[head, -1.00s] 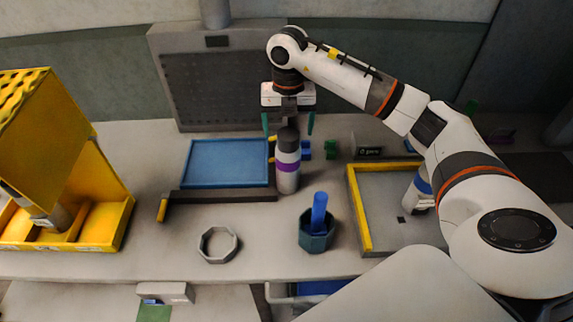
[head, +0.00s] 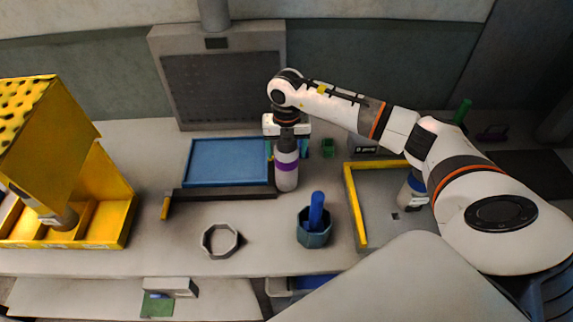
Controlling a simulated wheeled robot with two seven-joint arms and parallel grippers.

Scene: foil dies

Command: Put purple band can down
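The purple band can (head: 287,178), grey-white with a dark top, stands upright on the table, just right of the blue tray (head: 228,162). My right gripper (head: 287,150) is lowered over the top of the can. Its teal fingers show on the left and right of the can's upper part, with what looks like a small gap, so it seems open. The can's top hides part of the gripper, and finger contact cannot be seen clearly. My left gripper is not in view.
A dark bar (head: 225,194) lies before the blue tray. A grey octagonal ring (head: 220,241), a teal cup (head: 314,238) with a blue rod, and a yellow-edged tray (head: 355,205) with a blue-banded can (head: 412,192) are nearby. A yellow bin (head: 120,220) stands left.

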